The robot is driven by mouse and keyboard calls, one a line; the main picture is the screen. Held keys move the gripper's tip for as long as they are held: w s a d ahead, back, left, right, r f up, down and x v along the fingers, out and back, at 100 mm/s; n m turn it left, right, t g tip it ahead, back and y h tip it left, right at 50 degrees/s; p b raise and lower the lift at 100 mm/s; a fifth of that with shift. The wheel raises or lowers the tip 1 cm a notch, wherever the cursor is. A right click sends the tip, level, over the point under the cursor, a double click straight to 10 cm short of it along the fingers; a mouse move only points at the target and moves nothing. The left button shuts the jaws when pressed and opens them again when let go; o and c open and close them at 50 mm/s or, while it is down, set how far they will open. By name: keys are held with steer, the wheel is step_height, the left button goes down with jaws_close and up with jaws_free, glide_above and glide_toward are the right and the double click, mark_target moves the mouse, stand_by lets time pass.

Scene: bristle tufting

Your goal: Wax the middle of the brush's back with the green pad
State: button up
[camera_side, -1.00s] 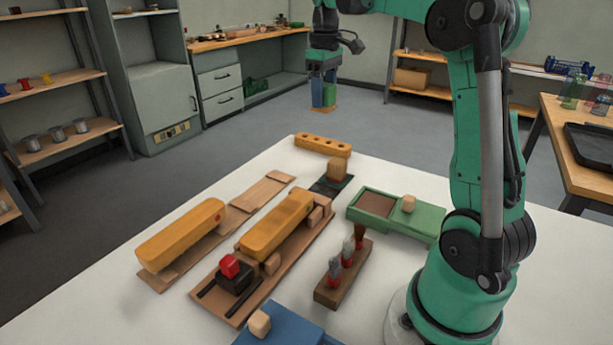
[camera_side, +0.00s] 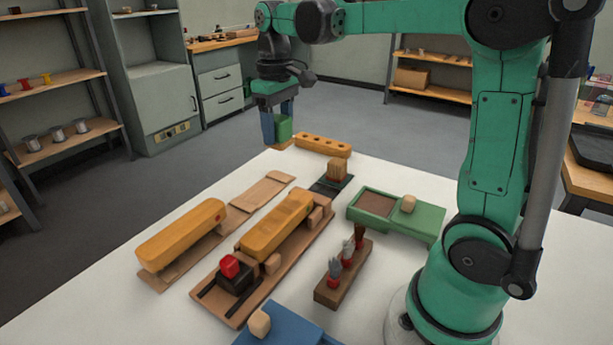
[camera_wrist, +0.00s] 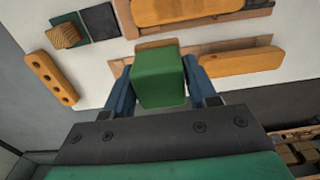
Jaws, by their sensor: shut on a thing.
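My gripper (camera_side: 278,122) is shut on the green pad (camera_side: 283,130), a green block with a tan underside. It holds the pad in the air near the table's far left edge, apart from the brushes. In the wrist view the pad (camera_wrist: 160,76) sits between the two blue fingers. Two long orange-yellow wooden brush bodies lie on brown boards. One brush body (camera_side: 180,234) is at the left; the other (camera_side: 277,222) is in the middle, on a board with stop blocks and a red-topped black clamp (camera_side: 235,272). I cannot tell which is to be waxed.
An orange block with holes (camera_side: 322,145) stands at the table's far edge. A bristle block (camera_side: 337,170) sits on a dark mat. Bare white table lies between.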

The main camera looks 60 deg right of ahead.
steer(key=s+a+f, duration=0.3)
steer(key=a, duration=0.7)
glide_above(260, 233)
steer(key=shift+f, duration=3.1)
step_height(260, 233, down, 2)
steer(key=shift+d+r, duration=0.15)
steer(key=shift+d, duration=4.85)
steer(key=shift+a, duration=4.95)
step_height(260, 233, up, 8)
